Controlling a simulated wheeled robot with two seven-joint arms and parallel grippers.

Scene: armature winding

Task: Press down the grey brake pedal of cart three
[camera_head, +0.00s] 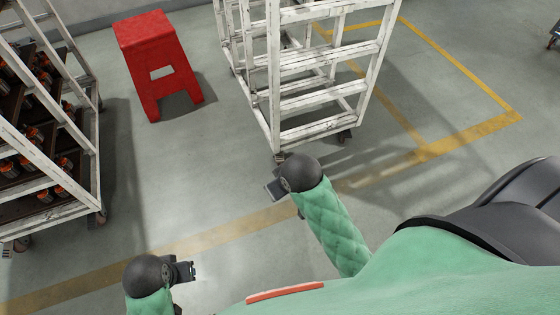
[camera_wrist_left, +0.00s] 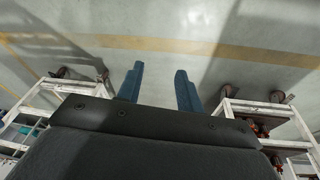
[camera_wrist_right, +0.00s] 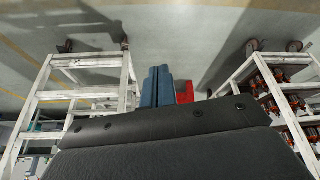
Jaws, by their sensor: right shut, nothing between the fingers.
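A white cart (camera_head: 278,98) with empty shelves stands ahead of me, its front caster (camera_head: 280,157) just beyond my right gripper (camera_head: 274,187). It also shows at the left of the right wrist view (camera_wrist_right: 40,88), with casters at its foot. No number shows on it, and I cannot make out a grey brake pedal for certain. My right gripper's fingers (camera_wrist_right: 157,86) are shut and empty, apart from the cart as far as I can see. My left gripper (camera_head: 190,271) is open and empty over the floor, its fingers (camera_wrist_left: 158,88) spread wide.
A second white cart (camera_head: 62,212), loaded with orange and dark parts, stands at the left. A red step stool (camera_head: 150,45) stands between the carts. Yellow lines (camera_head: 225,238) cross the grey floor.

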